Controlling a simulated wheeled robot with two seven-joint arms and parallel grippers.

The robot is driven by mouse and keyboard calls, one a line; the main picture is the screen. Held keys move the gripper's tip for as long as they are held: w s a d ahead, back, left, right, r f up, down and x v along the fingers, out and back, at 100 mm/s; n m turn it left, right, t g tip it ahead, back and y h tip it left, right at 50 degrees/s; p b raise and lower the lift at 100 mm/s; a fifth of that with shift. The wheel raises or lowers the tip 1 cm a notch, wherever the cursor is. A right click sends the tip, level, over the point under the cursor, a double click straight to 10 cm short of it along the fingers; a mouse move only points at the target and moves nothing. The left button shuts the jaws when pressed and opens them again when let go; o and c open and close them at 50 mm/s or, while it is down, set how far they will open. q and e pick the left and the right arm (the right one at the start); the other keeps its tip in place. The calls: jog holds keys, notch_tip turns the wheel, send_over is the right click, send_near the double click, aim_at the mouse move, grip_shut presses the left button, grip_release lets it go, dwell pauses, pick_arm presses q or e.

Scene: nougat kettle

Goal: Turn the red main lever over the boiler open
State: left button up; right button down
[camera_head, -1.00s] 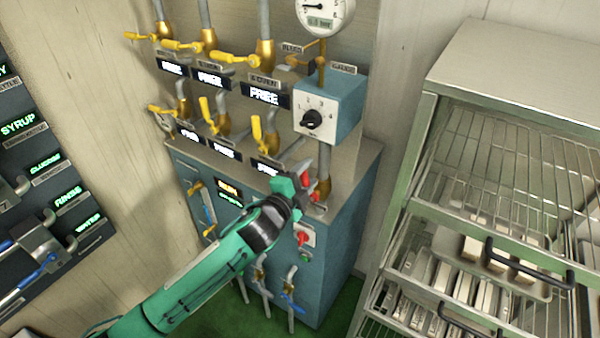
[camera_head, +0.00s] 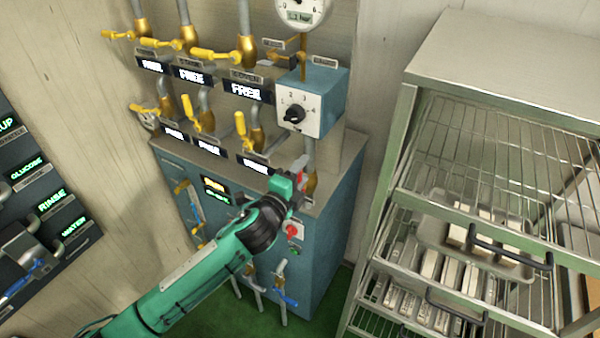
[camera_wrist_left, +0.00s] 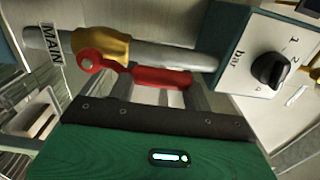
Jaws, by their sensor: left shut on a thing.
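The red main lever (camera_wrist_left: 150,76) is on the gold valve (camera_wrist_left: 112,48) of a grey pipe, beside the MAIN label (camera_wrist_left: 52,45), in the left wrist view. The lever runs from its round pivot to the right, nearly along the pipe and close to it. My left gripper (camera_wrist_left: 160,92) is shut on the lever, with a finger on either side. In the head view my left gripper (camera_head: 299,184) is at the pipe over the blue-grey boiler cabinet (camera_head: 330,225), and only a little of the red lever (camera_head: 301,168) shows. My right gripper is out of view.
A dial box (camera_head: 320,98) with a black knob is just above the gripper. Yellow-handled valves (camera_head: 245,135) stand to the left. A red button (camera_head: 291,231) is below the gripper. A metal rack (camera_head: 400,165) with trays stands to the right.

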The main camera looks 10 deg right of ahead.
pick_arm(q)
jog(key=o, duration=1.4)
jog(key=shift+b+v, duration=2.15)
jog(key=shift+v, duration=4.75)
